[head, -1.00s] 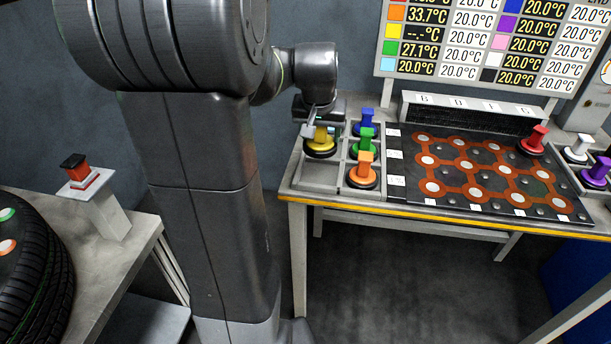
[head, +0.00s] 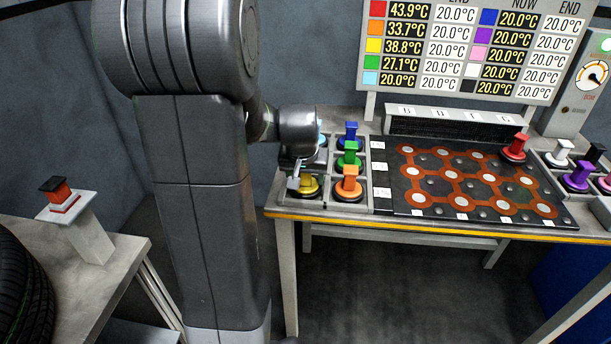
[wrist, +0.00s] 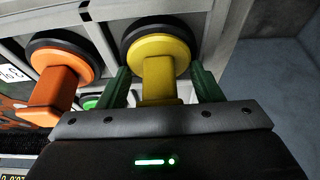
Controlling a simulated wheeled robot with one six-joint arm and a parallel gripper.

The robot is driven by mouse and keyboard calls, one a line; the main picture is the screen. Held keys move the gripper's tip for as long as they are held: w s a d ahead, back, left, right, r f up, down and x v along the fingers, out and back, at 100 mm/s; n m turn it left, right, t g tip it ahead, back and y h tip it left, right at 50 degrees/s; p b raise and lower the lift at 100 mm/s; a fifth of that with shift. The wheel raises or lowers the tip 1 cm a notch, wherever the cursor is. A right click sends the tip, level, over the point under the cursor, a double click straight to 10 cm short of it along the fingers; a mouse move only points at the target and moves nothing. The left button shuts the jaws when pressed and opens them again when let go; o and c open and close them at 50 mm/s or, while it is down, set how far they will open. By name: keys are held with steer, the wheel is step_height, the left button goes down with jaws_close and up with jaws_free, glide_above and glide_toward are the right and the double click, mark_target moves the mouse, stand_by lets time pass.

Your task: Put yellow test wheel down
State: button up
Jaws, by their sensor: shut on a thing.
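The yellow test wheel (head: 309,186) is at the front left compartment of the tray (head: 284,196) on the table. In the wrist view the yellow wheel (wrist: 158,50) has a black rim and a yellow block handle. My gripper (wrist: 160,88) has its green fingers on both sides of that handle and is shut on it. In the head view my gripper (head: 297,180) comes down on the wheel from above and hides part of it. I cannot tell whether the wheel touches the compartment floor.
The orange wheel (head: 348,183) stands close to the right, with the green (head: 350,156) and blue (head: 350,135) wheels behind it. A light-blue wheel (head: 321,139) is partly hidden by my arm. A red wheel (head: 515,147) stands on the dark board (head: 400,200). A temperature display (head: 465,45) stands behind.

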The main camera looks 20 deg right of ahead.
steer(key=o, duration=1.3)
steer(key=shift+o, duration=0.2)
steer(key=shift+s+r, duration=0.1)
steer(key=shift+r, duration=0.45)
steer(key=p+v, duration=0.1)
steer(key=v, duration=1)
steer(key=shift+a, duration=0.1)
